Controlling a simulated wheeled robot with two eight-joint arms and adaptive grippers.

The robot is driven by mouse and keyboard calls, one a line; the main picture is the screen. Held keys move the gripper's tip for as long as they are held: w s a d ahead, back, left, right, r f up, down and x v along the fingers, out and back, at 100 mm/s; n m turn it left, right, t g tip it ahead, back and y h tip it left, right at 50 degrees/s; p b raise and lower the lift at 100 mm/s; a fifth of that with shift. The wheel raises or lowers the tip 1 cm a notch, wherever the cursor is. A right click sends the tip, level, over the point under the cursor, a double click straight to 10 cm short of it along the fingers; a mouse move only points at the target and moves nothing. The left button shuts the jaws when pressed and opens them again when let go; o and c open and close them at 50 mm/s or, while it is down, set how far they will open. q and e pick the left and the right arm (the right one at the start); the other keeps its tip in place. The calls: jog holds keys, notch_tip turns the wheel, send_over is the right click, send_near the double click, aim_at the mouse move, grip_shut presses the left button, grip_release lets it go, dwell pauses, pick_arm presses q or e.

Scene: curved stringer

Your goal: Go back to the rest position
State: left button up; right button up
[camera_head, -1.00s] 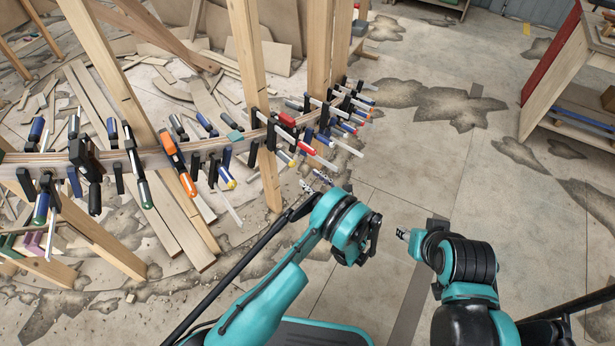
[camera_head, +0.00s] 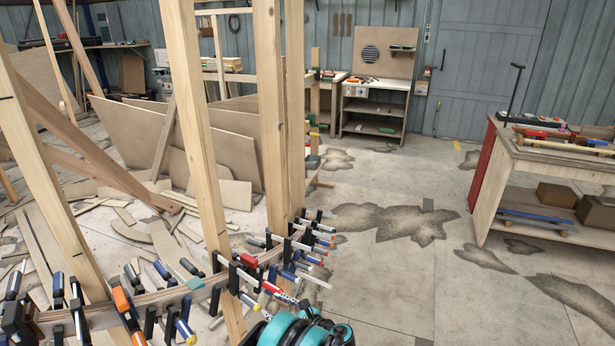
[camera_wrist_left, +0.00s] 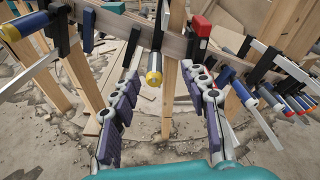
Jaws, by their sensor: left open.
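My left gripper (camera_wrist_left: 165,105) shows in the left wrist view with its two purple-padded fingers spread apart and nothing between them. In the head view only a teal and black part of my left arm shows at the bottom edge, just below the clamped stringer (camera_head: 205,292). The left fingers are hidden there. My right gripper is in neither view.
Upright wooden posts (camera_head: 196,130) stand along the stringer. Loose boards (camera_head: 165,240) lie on the floor at left. A workbench (camera_head: 545,165) with tools stands at right, and another bench (camera_head: 375,105) stands at the back wall. The concrete floor (camera_head: 400,290) between is clear.

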pick_arm(q)
jog(key=s+a+r+n+g+h, duration=0.25)
jog(key=s+a+r+n, duration=0.2)
jog(key=r, duration=0.35)
jog(key=s+a+r+n+g+h, duration=0.1)
jog(key=s+a+r+n+h, duration=0.35)
jog(key=r+n, duration=0.2)
jog(key=s+r+n+h, duration=0.1)
jog(key=s+n+h, duration=0.1)
jog(key=s+n, duration=0.4)
jog(key=s+d+r+n+t+h, duration=0.1)
jog(key=s+n, duration=0.4)
jog(key=s, duration=1)
jog(key=shift+s+d+r+n+h, duration=0.15)
jog(key=shift+d+r+n+h, duration=0.2)
jog(key=shift+r+h, duration=0.6)
